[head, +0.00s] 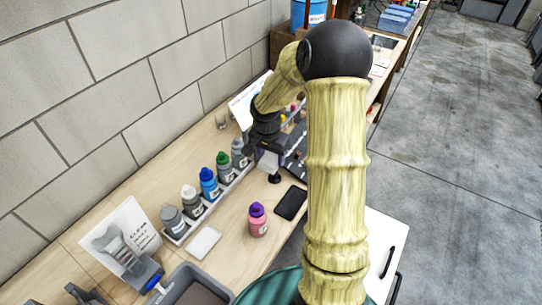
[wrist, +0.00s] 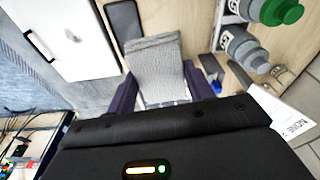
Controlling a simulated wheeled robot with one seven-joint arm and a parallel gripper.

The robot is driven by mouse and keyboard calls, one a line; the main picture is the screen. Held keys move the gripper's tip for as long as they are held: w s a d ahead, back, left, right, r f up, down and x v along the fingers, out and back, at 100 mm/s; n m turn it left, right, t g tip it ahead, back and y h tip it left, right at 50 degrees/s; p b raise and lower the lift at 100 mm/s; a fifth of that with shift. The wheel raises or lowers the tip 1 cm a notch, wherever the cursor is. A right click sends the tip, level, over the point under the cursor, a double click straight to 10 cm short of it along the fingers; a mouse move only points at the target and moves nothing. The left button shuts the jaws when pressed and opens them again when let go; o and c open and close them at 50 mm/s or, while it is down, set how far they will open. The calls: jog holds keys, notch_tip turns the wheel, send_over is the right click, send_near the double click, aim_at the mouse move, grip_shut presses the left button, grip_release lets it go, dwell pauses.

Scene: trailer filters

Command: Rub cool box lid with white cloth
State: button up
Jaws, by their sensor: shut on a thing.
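The cool box lid (head: 384,250) is a white panel with a dark handle, low right in the head view and partly behind my arm. It also shows at the upper left of the wrist view (wrist: 72,40). My gripper (wrist: 163,80) is shut on the pale grey-white cloth (wrist: 156,58), which sticks out beyond the dark fingers. In the head view my gripper (head: 268,150) is over the workbench, with the cloth (head: 267,162) showing pale below it. The cloth is apart from the lid.
On the workbench (head: 225,262) are a row of capped bottles in a rack (head: 215,203), a pink bottle with a purple cap (head: 258,220), a black phone-like slab (head: 290,203), a white pad (head: 204,243) and a grey bin (head: 172,291). Open floor (head: 455,150) lies to the right.

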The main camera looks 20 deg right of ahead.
jog(key=o, duration=0.4)
jog(key=shift+c, duration=1.6)
jog(key=a+f+n, duration=0.3)
jog(key=f, duration=0.1)
jog(key=w+a+f+n, duration=0.1)
jog(key=a+f+n, duration=0.2)
jog(key=f, duration=0.1)
jog(key=a+f+n+y, duration=0.1)
jog(key=a+f+n, duration=0.2)
jog(key=a+f, duration=0.1)
jog(key=shift+w+f+n, duration=0.3)
jog(key=shift+f, duration=0.25)
jog(key=shift+a+f+n+t, duration=0.3)
jog(key=shift+a, duration=0.05)
jog(key=shift+d, duration=0.1)
